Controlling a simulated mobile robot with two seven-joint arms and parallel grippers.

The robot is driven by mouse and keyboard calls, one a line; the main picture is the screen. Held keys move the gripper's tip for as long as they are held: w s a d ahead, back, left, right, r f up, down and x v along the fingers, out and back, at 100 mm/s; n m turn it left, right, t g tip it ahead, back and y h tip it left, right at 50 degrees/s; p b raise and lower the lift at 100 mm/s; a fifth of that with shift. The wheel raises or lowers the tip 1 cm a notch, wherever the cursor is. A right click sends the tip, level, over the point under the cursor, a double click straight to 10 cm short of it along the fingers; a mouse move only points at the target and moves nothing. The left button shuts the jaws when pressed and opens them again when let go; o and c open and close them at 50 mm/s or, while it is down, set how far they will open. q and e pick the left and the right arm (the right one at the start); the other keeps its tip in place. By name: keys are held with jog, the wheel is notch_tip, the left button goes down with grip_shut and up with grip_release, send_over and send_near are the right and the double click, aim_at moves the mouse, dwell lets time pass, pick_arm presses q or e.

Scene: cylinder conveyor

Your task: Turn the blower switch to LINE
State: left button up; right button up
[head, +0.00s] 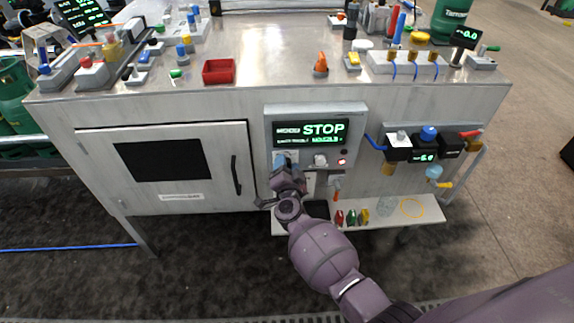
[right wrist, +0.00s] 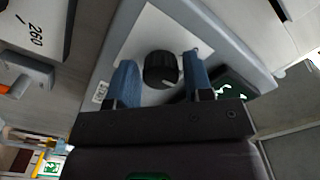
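The control box (head: 357,113) on the cabinet front has a display (head: 312,132) that reads STOP in large green letters. A black round knob (right wrist: 161,69) with a pale pointer mark sits on a white plate in the right wrist view. I take it for the blower switch; in the head view my gripper hides it. My right gripper (head: 286,170) is at the lower left of the box. Its two blue fingers (right wrist: 160,78) are open, one on each side of the knob, with visible gaps. My left gripper is not in view.
A second knob (head: 320,160) and a small red light (head: 341,162) are right of my gripper. A cabinet door (head: 215,165) with a black handle is to the left. A shelf (head: 378,222) with small clips is below. Gauges (head: 428,152) and valves are farther right.

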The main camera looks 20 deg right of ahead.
jog(key=shift+o, duration=0.8)
jog(key=p+v, duration=0.2)
jog(key=v, duration=0.8)
jog(key=shift+s, duration=0.4)
jog(key=shift+a+r, duration=0.1)
